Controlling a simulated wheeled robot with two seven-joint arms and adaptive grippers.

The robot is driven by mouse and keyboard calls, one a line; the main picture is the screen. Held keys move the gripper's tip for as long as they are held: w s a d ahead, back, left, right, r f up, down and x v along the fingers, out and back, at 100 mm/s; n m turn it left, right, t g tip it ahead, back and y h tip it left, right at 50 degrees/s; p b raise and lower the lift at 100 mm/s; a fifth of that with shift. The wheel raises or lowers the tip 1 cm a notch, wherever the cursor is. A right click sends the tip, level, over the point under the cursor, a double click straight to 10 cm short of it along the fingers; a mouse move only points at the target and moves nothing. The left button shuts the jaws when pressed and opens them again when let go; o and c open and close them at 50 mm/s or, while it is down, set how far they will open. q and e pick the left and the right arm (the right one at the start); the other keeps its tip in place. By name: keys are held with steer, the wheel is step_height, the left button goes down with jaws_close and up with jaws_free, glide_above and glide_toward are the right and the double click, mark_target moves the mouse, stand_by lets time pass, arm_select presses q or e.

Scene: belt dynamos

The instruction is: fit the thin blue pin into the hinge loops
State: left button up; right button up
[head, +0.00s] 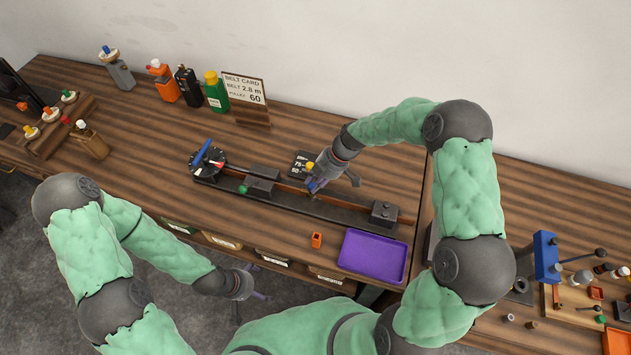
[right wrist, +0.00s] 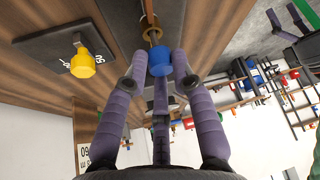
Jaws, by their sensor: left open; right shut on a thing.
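My right gripper (head: 316,186) is over the long dark rail fixture (head: 345,212) on the bench. In the right wrist view its purple fingers (right wrist: 160,72) are shut around the blue end of the pin (right wrist: 159,58). In the head view the gripper hides this spot. My left gripper (head: 245,290) is open and empty, low in front of the bench.
A dark plate with a yellow knob (right wrist: 82,65) is beside the right gripper. A dial with a blue lever (head: 201,153) is at the fixture's left end. Bottles (head: 215,92) stand behind.

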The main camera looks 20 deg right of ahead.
steer(key=shift+f+b, duration=1.1)
steer(key=o, duration=1.1)
steer(key=v, duration=1.2)
